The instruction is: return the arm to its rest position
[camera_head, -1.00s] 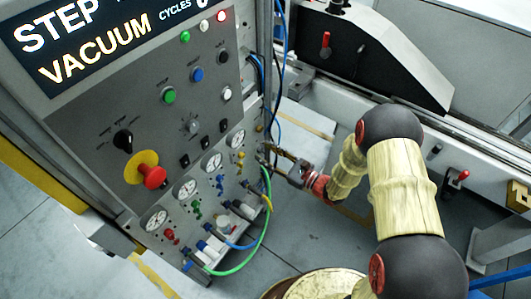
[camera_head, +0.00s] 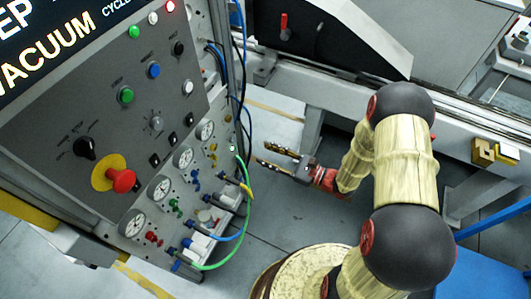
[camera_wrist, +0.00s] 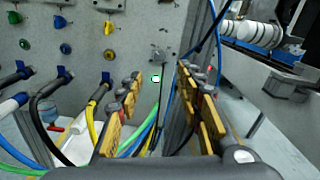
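My arm (camera_head: 404,162) is bent over the floor at the right of the head view. My gripper (camera_head: 262,154) points left toward the lower right edge of the control panel (camera_head: 62,152). Its two fingers are apart with nothing between them. In the wrist view, the open gripper (camera_wrist: 160,80) faces the panel's grey face (camera_wrist: 135,38), with clear space between the fingertips and the panel. Hoses and cables show behind and between the fingers.
A green hose (camera_head: 247,215) and blue cables hang along the panel's right side. A red emergency button (camera_head: 123,180) sticks out of the panel. A machine frame with a black cover (camera_head: 330,38) stands behind. Floor shows below my gripper.

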